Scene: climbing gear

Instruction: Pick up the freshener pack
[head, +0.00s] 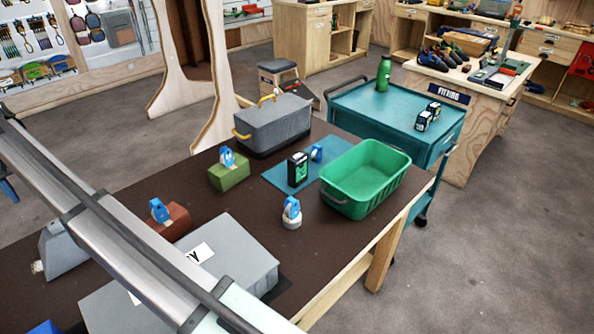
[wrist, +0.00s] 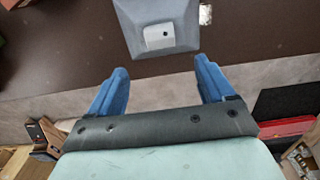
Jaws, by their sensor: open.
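A small upright black pack with a green and white label (head: 298,169) stands on the blue-green mat (head: 275,178) near the middle of the brown table; it looks like the freshener pack, though its print is too small to read. Two similar dark packs with pale labels (head: 427,116) stand on the teal cart. My gripper (wrist: 161,65) is open and empty in the wrist view, its blue fingers wide apart beside the table edge. A grey tapered block (wrist: 160,30) lies just ahead of the fingertips. No pack shows in the wrist view.
A green tub (head: 365,178) stands right of the black pack, and a grey lidded box (head: 272,122) behind it. Blue-topped items on a green block (head: 230,172), a brown block (head: 170,220) and a white round base (head: 291,213) stand nearby. A grey case (head: 230,255) lies in front.

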